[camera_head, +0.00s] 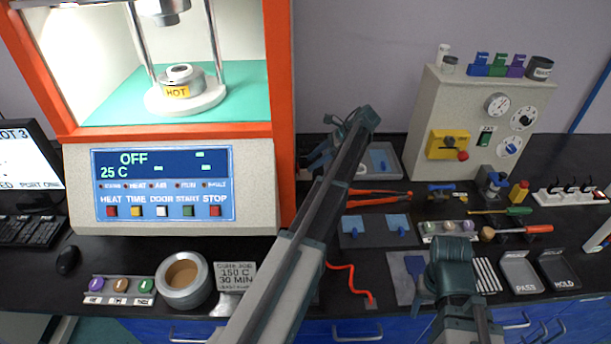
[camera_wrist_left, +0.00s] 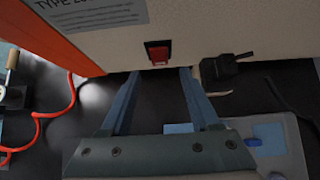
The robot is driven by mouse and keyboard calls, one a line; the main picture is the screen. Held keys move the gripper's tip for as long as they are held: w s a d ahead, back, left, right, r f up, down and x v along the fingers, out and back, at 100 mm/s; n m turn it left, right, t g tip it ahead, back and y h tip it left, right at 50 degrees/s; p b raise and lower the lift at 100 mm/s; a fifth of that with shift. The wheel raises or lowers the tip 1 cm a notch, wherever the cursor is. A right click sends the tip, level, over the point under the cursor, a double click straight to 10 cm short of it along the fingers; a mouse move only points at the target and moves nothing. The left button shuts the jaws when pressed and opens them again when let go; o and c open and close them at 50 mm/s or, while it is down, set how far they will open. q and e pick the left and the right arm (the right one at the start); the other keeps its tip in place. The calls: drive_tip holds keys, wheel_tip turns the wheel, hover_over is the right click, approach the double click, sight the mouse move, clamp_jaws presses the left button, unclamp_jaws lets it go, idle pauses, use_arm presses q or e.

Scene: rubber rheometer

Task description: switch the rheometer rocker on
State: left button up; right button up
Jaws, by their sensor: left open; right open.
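The rheometer (camera_head: 170,185) stands at the left in the head view, and its blue display (camera_head: 163,184) reads OFF and 25 C. Its rocker (camera_wrist_left: 158,53) is a small red switch in a dark frame, low on the beige side panel in the left wrist view. The head view does not show the rocker. My left gripper (camera_head: 318,158) is beside the rheometer's right side, partly hidden by my arm. In the left wrist view its two blue fingers (camera_wrist_left: 158,75) are open and empty, with the rocker just beyond and between the tips. My right gripper (camera_head: 424,292) is open over the front right bench.
A black plug (camera_wrist_left: 226,68) sits on the panel right of the rocker. A red cable (camera_wrist_left: 55,115) lies at the left. A grey tray (camera_head: 385,174) is behind my left arm. Pliers (camera_head: 378,198), a cream control box (camera_head: 480,125) and PASS and HOLD trays (camera_head: 520,272) crowd the right bench.

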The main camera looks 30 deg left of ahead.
sight(298, 169)
use_arm(q)
drive_tip(key=shift+b+x, duration=1)
drive_tip(key=shift+x, duration=1.05)
clamp_jaws()
